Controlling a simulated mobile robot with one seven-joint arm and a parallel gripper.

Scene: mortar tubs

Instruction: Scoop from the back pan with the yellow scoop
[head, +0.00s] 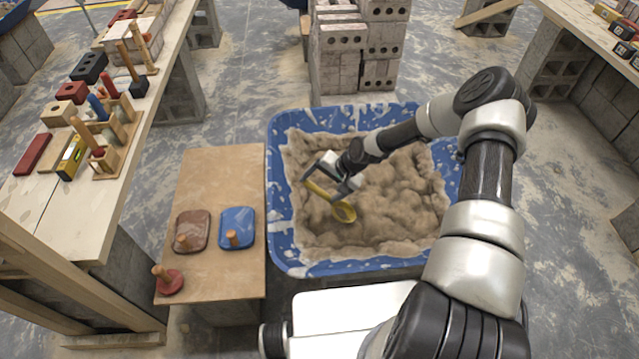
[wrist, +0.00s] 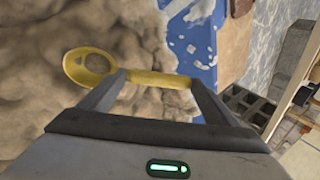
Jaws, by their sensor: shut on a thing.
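A large blue tub (head: 281,240) holds lumpy tan mortar (head: 400,205); it is the only pan I see clearly. My gripper (head: 332,186) is over the left-middle of this tub, shut on the handle of the yellow scoop (head: 344,212). In the wrist view the scoop handle (wrist: 150,78) runs across between the two fingers of my gripper (wrist: 157,82). The scoop's round bowl is at the left there, with tan inside its yellow rim. I cannot tell whether that is mortar in the bowl, or whether the bowl touches the surface.
A low board (head: 215,175) left of the tub bears a brown float, a blue float (head: 237,228) and a red round float (head: 170,283). A workbench (head: 60,215) with tools stands further left. Stacked grey blocks (head: 345,55) stand behind the tub.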

